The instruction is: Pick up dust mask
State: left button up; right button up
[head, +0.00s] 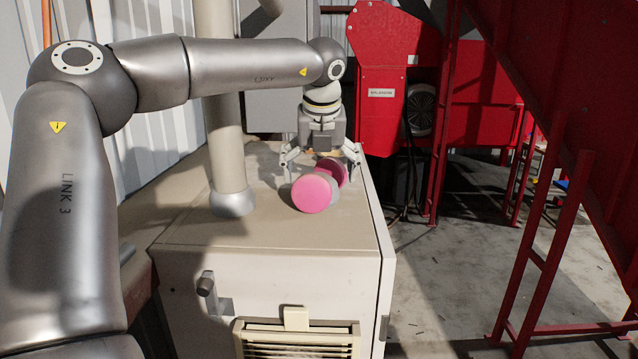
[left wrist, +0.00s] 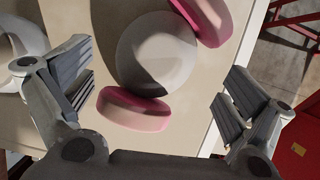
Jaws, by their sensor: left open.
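The dust mask (head: 315,194) lies on top of the beige cabinet (head: 270,235), near its right edge. It has a pale grey body with two round pink filters. In the left wrist view, its domed body (left wrist: 160,58) shows with one pink filter at the near side and the other at the upper right. My left gripper (head: 320,168) points down over the mask from behind. Its fingers are open and spread to either side of the mask. My right gripper is not in view.
A beige upright pipe (head: 225,130) rises from the cabinet top, left of the mask. Red machinery (head: 390,70) stands behind, and a red steel frame (head: 560,210) is at the right. The front part of the cabinet top is clear.

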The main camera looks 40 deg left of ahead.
pick_arm(q)
jog(key=x, duration=0.1)
jog(key=p+x, duration=0.2)
jog(key=shift+s+f, duration=0.1)
jog(key=shift+s, duration=0.15)
jog(key=shift+w+a+f+p, duration=0.2)
jog(key=shift+f+p, duration=0.1)
jog(key=shift+f, duration=0.35)
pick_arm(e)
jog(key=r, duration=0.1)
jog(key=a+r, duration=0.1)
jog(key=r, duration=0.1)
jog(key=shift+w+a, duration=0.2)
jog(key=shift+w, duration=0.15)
pick_arm(q)
jog(key=shift+c, duration=0.9)
jog(key=shift+d, duration=0.1)
jog(key=c, duration=0.5)
jog(key=shift+s, duration=0.1)
jog(key=c, duration=0.4)
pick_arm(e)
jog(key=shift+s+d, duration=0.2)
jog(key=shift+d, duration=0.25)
